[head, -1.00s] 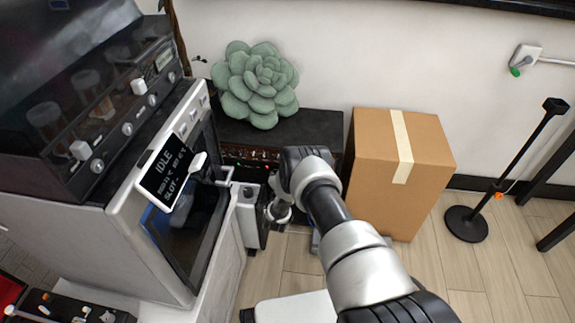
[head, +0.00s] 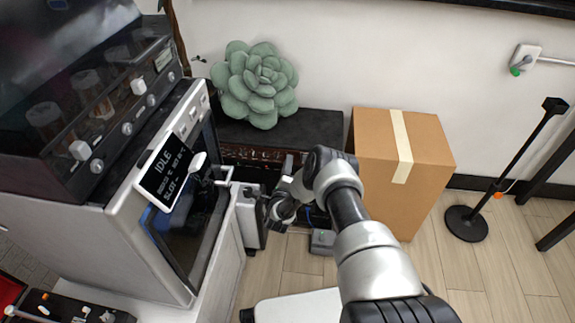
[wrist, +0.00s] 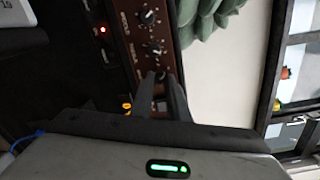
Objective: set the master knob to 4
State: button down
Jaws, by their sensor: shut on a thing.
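The amplifier's brown control panel (wrist: 133,45) with black knobs shows in the wrist view. Two knobs, one at the top (wrist: 148,17) and one below it (wrist: 155,47), stand clear of my fingers. My gripper (wrist: 160,80) is at the panel, its two dark fingers shut on a further knob in that row. I take this to be the master knob; the fingers hide most of it, and its pointer and scale numbers cannot be read. In the head view the black amplifier (head: 308,127) sits under the plant, and my arm covers part of its panel.
A green succulent (head: 256,85) stands on the amplifier. A cardboard box (head: 425,150) is close on the right. A white oven-like machine with a display (head: 168,172) stands on the left. A grey pedal-like box (head: 322,241) lies on the floor.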

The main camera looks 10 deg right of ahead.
dwell(0.5)
jog(key=c, duration=1.7)
grip_release()
jog(key=shift+s, duration=0.1)
jog(key=p+v, duration=0.4)
jog(key=v, duration=1.3)
jog(key=shift+s+a+r, duration=0.1)
